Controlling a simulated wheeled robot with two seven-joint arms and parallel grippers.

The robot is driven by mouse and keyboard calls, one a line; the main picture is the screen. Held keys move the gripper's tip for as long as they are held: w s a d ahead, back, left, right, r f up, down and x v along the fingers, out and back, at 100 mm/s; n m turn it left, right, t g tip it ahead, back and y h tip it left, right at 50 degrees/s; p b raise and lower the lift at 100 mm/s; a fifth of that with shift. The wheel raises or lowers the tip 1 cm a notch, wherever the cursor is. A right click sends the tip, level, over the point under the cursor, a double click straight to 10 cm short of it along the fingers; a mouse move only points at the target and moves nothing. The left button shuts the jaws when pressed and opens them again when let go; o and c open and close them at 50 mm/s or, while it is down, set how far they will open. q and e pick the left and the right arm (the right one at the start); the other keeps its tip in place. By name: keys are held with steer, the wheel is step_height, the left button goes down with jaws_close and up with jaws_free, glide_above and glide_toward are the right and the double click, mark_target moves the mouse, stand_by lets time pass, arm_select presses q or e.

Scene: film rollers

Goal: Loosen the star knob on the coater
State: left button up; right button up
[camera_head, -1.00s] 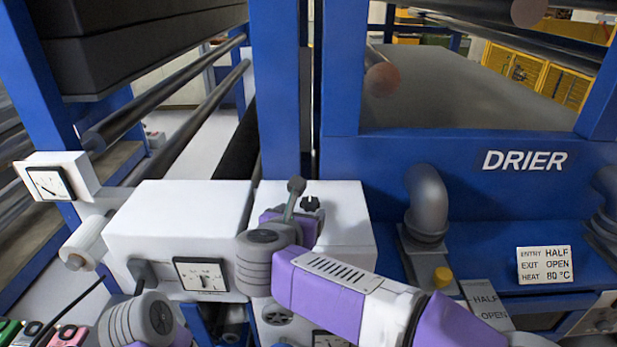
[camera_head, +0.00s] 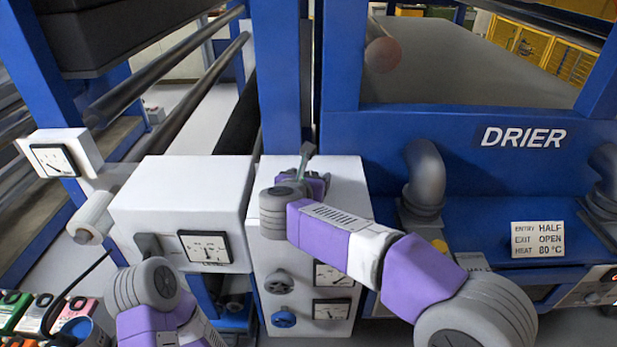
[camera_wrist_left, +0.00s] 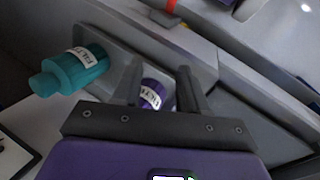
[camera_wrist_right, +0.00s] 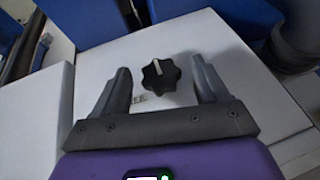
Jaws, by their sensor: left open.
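The black star knob (camera_wrist_right: 161,75) with a pale line on it sits on top of a white box (camera_wrist_right: 225,60) in the right wrist view. My right gripper (camera_wrist_right: 160,64) is open, with a finger on each side of the knob and gaps to both. In the head view my right gripper (camera_head: 314,180) is over the top of the white box (camera_head: 345,180), and the knob is hard to make out there. My left gripper (camera_wrist_left: 158,82) is open and empty. A purple bottle (camera_wrist_left: 152,93) shows beyond its fingers. Its fingers are out of the head view.
A teal bottle (camera_wrist_left: 75,70) lies near my left gripper. The box front carries dials and a blue handwheel (camera_head: 284,319). A wider white box (camera_head: 190,190) stands left, a grey pipe elbow (camera_head: 425,170) right. A blue post (camera_head: 282,80) rises close behind.

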steer(key=c, duration=1)
steer(key=shift+c, duration=0.2)
